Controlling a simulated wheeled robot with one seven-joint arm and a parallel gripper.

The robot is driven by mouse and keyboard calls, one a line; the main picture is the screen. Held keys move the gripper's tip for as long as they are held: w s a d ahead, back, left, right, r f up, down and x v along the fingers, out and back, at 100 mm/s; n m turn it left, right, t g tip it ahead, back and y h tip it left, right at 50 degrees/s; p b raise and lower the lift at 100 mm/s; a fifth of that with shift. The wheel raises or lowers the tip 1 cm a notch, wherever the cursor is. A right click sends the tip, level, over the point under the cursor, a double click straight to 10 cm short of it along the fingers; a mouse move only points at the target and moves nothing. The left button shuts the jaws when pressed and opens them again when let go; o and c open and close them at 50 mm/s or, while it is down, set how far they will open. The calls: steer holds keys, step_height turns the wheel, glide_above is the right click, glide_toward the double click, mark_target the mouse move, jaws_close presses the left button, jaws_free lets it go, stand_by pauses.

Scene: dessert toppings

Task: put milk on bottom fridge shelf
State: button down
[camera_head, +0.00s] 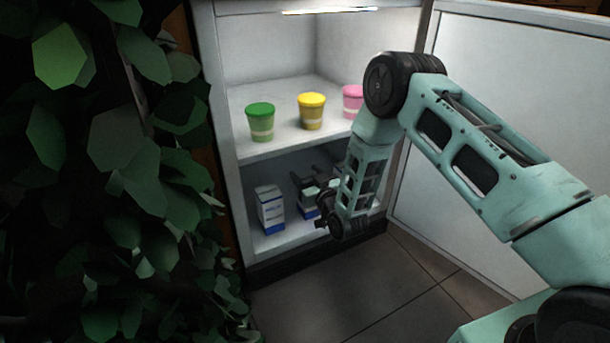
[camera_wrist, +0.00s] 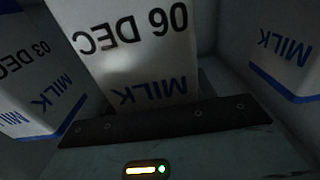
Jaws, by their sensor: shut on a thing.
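The fridge's bottom shelf (camera_head: 277,240) is in the lower compartment in the head view. My gripper (camera_head: 312,190) is inside that compartment, shut on a white and blue milk carton (camera_head: 308,211), partly hidden by my gripper and arm. In the wrist view, this carton (camera_wrist: 150,45) reads "06 DEC" and stands against the dark edge of my gripper (camera_wrist: 165,121). I cannot tell whether its base touches the shelf. Another milk carton (camera_head: 270,210) stands upright on the shelf to its left in the head view.
The wrist view shows a carton marked "03 DEC" (camera_wrist: 35,80) at left and another milk carton (camera_wrist: 290,50) at right. Green (camera_head: 261,122), yellow (camera_head: 312,112) and pink (camera_head: 353,102) tubs stand on the shelf above. The fridge door (camera_head: 500,110) is open at right; leaves (camera_head: 110,170) crowd the left.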

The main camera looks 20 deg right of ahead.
steer(key=c, duration=0.5)
jaws_free()
steer(key=s+d+p, duration=0.2)
steer(key=s+p, duration=0.4)
steer(key=s, duration=0.6)
steer(key=w+a+r+n+g+y, duration=0.1)
steer(key=w+a+r+g, duration=0.25)
steer(key=a+r, duration=0.3)
steer(key=s+a+r+n+g, duration=0.2)
steer(key=s+a+r+g, duration=0.4)
steer(key=s+a+r, duration=0.15)
steer(key=s+d+r+g+h, duration=0.1)
steer(key=s+d+r+g, duration=0.1)
steer(key=s, duration=0.7)
steer(key=s+d+r+n+g+h, duration=0.1)
steer(key=s+r+g, duration=0.2)
steer(key=s, duration=0.7)
steer(key=s+d+r+n+g+h, duration=0.1)
steer(key=s+d+r+g, duration=0.1)
steer(key=s+r, duration=0.3)
steer(key=shift+s+d+r+g+h, duration=0.1)
steer(key=shift+s+g+h, duration=0.1)
steer(key=shift+s, duration=0.5)
steer(key=shift+s+d+r+g+h, duration=0.1)
steer(key=shift+s+g, duration=0.05)
steer(key=shift+s, duration=0.6)
steer(key=shift+s+d+r+g+h, duration=0.1)
steer(key=shift+s+g, duration=0.1)
steer(key=shift+s, duration=0.5)
